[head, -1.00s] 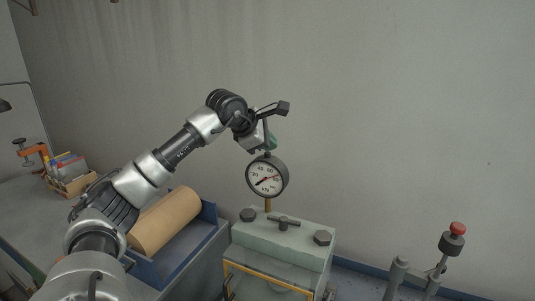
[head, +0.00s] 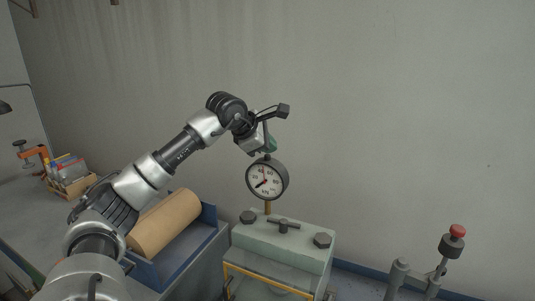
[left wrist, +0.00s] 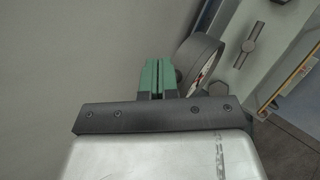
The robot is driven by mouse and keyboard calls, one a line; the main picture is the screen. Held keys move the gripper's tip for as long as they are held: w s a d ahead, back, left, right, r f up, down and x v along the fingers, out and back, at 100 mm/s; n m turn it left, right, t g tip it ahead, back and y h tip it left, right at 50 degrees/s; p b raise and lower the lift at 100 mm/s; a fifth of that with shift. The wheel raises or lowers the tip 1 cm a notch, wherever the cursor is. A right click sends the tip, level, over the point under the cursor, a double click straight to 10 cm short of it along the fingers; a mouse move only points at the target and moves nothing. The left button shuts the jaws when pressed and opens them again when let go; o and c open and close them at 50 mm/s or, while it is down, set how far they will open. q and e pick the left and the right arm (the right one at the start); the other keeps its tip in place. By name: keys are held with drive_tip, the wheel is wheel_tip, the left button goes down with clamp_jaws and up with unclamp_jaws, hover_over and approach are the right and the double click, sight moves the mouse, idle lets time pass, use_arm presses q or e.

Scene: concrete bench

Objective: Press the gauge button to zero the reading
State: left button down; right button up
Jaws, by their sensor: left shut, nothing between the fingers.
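The round gauge (head: 267,181) stands on a thin brass stem above a pale green block. It has a dark rim and a white dial, with a red needle pointing nearly straight up and a black pointer towards the lower left. My left gripper (head: 270,147) is directly above the gauge's top, pointing down, shut and empty. Its green fingers (left wrist: 158,75) lie together beside the gauge rim (left wrist: 190,61) in the left wrist view. The button is not visible, and I cannot tell whether the fingertips touch it. My right gripper is not in view.
The pale green block (head: 262,238) carries dark bolts and a T-handle (head: 283,225). A tan roll (head: 166,222) lies in a blue tray (head: 209,222) under my left arm. A red-topped post (head: 457,230) stands at the right. The grey wall is behind.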

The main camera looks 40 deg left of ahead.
sight(268, 156)
use_arm(q)
drive_tip(key=shift+r+p, duration=0.3)
drive_tip(key=shift+r, duration=0.25)
wheel_tip(268, 156, up, 5)
drive_tip(key=p, duration=0.4)
drive_tip(key=shift+r+p, duration=0.1)
drive_tip(key=shift+p, duration=0.2)
idle(0.6)
